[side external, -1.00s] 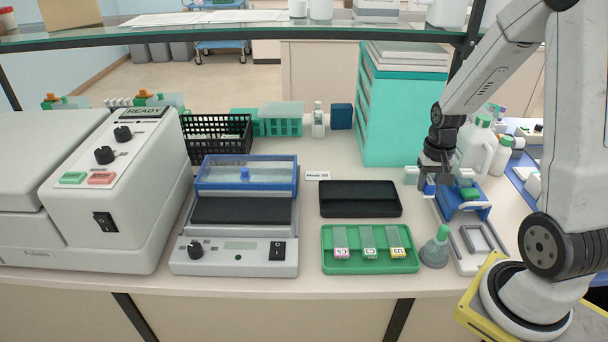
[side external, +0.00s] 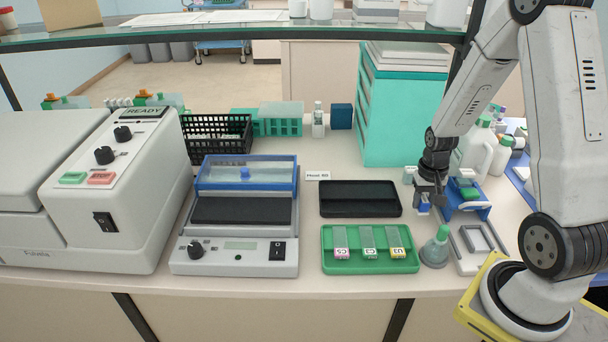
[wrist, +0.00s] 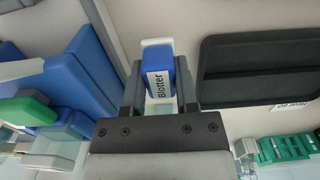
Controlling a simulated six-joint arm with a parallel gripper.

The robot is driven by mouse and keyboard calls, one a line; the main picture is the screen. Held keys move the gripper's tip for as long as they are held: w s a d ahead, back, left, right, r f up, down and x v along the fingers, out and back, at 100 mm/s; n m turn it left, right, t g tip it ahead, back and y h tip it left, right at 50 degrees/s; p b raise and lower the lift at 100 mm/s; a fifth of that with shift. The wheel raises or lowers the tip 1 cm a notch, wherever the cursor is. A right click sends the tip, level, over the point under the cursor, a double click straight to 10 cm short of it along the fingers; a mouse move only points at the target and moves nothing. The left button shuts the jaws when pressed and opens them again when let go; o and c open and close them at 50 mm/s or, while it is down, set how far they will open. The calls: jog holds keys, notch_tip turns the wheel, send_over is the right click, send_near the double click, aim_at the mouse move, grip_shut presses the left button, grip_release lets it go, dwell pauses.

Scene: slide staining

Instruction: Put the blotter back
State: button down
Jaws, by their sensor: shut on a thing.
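My gripper (side external: 427,203) is to the right of the black tray and left of the blue stand in the side view. It is shut on the blotter, a small blue block with a white edge.
The blue stand with a green piece (side external: 467,197) is close on the right. The black tray (side external: 360,211) is left. White bottles (side external: 478,152) stand behind.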

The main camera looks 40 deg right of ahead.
aim_at(423, 199)
jog(key=shift+f, duration=1.2)
jog(key=shift+f, duration=0.15)
jog(key=shift+c, duration=1.8)
grip_release()
jog(key=shift+r, duration=0.2)
jog(key=shift+r, duration=6)
jog(key=shift+a, duration=0.15)
